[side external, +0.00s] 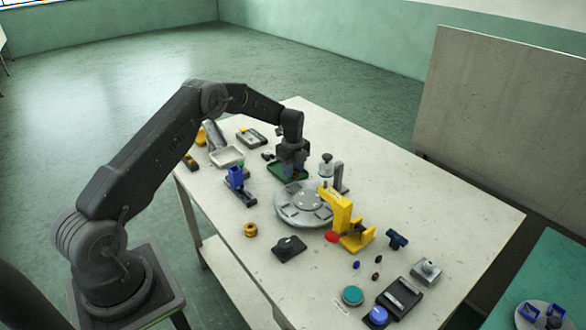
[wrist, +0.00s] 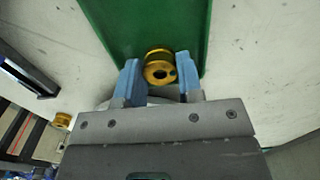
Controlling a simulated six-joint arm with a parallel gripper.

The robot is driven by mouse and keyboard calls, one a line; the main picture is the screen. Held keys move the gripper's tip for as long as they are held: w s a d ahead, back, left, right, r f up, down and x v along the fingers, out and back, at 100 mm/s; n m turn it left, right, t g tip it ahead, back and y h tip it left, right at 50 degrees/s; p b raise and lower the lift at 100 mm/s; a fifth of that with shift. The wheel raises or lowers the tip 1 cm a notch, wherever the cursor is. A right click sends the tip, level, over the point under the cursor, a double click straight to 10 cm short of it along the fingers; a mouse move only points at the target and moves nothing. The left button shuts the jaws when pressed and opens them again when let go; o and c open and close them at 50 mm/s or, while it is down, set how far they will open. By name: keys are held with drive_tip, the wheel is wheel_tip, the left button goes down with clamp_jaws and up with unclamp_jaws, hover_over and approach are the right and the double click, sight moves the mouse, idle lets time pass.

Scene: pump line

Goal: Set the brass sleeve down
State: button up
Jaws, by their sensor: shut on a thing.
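The green tray (wrist: 130,25) lies beneath and beyond the sleeve. In the side view my gripper (side external: 293,167) points down at the green tray (side external: 275,170), and the held sleeve is hidden. I cannot tell whether the sleeve touches the tray floor. A second brass piece (side external: 250,230) lies on the table; a brass piece also shows at the wrist view's left (wrist: 62,120).
A grey round turntable (side external: 285,208) stands just in front of the tray, with a yellow press (side external: 342,210) at its right. A blue fixture (side external: 237,182) and a white tray (side external: 227,156) are to the left. The table's right side (side external: 440,205) is clear.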

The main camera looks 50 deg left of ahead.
drive_tip(key=shift+f, duration=0.15)
drive_tip(key=o, duration=0.8)
